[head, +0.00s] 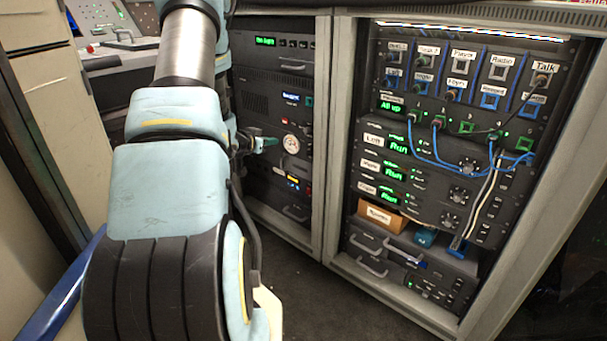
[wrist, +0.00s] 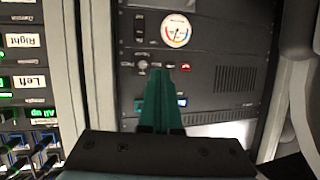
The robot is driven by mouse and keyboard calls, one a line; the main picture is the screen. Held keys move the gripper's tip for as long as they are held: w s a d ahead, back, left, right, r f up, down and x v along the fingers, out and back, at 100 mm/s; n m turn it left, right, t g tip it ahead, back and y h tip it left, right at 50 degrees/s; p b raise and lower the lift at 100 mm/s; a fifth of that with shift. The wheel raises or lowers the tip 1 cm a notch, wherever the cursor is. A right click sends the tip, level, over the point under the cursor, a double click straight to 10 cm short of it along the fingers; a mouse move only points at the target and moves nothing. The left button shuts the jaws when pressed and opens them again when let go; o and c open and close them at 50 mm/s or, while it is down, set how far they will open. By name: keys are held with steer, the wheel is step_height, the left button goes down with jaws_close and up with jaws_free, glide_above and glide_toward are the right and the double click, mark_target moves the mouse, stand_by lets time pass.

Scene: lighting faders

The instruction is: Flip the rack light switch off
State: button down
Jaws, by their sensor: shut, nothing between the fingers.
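My gripper (head: 270,142) is shut and empty, its teal fingers pointing at the dark panel of the left rack. In the wrist view the closed fingertips (wrist: 158,76) appear in front of this panel, near a row of small knobs. A small dark switch (wrist: 140,27) sits beside the round white gauge (wrist: 176,31); I cannot tell whether it is the rack light switch or how it is set. Contact between fingertips and panel cannot be told. A lit light strip (head: 470,31) runs along the top of the right rack.
The right rack (head: 335,130) holds patch sockets, hanging blue cables (head: 425,155) and a cardboard box (head: 381,216). A pale post stands between the racks. A red button (wrist: 186,68) and a small blue display (wrist: 182,102) are near my fingers. Dark floor is clear below.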

mark_target(309, 155)
step_height(309, 155, down, 9)
steer(key=d+m+h+b, duration=0.1)
steer(key=h+b, duration=0.3)
steer(key=b, duration=0.1)
steer(key=shift+s+m, duration=0.3)
steer(key=shift+m, duration=0.1)
steer(key=shift+d, duration=0.1)
steer(key=b+x, duration=0.3)
steer(key=x, duration=1.1)
steer(key=shift+r, duration=0.1)
steer(key=shift+w+d, duration=0.1)
steer(key=shift+d, duration=0.1)
